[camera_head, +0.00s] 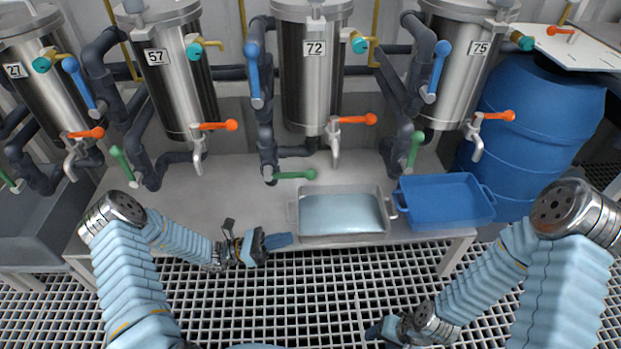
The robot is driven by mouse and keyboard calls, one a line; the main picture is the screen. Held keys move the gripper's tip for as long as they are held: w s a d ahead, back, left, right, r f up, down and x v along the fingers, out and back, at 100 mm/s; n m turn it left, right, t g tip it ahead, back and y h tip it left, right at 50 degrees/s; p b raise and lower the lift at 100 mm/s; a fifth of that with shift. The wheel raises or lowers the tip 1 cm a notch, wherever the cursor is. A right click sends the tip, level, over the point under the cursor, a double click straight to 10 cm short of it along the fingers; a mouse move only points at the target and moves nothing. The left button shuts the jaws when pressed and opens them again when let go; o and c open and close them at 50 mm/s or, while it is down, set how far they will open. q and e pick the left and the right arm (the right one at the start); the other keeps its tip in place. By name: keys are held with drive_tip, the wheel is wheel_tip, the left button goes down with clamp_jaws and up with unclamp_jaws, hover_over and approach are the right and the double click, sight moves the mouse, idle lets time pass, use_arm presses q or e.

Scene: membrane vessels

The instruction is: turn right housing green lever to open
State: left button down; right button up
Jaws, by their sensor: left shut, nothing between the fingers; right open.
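Steel housings stand in a row at the back, labelled 27 (31,80), 57 (183,85), 72 (311,75) and 75 (463,70). Housing 75 is furthest right. A green lever (415,148) slants near upright on the dark pipe left of housing 75. Another green lever (293,175) lies level under housing 72, and a third (121,163) slants left of housing 57. My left gripper (280,241) is shut and empty, left of the steel tray and apart from the levers. My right gripper (374,331) is open and empty, low over the grating.
A steel tray of pale liquid (340,237) and a blue tray (443,222) sit on the grey bench (233,192). A blue barrel (534,125) stands right. Orange levers (357,119) and blue levers (253,70) jut from the housings and pipes. The grating (300,310) in front is open.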

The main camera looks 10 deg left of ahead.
sight(290, 176)
use_arm(q)
drive_tip(key=w+a+r+n+t, duration=0.2)
drive_tip(key=w+a+r+t, duration=0.1)
drive_tip(key=a+t, duration=0.15)
drive_tip(key=w+d+r+p, duration=0.3)
drive_tip(key=w+d+r, duration=0.1)
drive_tip(key=d+r, duration=0.3)
drive_tip(key=shift+w+d+r+h, duration=0.25)
drive_tip(key=shift+r+h, duration=0.15)
drive_tip(key=shift+r, duration=0.75)
use_arm(e)
drive_tip(key=shift+w+d+r, duration=0.1)
drive_tip(key=shift+w+r, duration=0.1)
drive_tip(key=shift+r, duration=0.7)
drive_tip(key=shift+w+d+r, duration=0.1)
drive_tip(key=shift+w+r, duration=0.05)
drive_tip(key=shift+r, duration=0.7)
drive_tip(key=shift+f, duration=0.1)
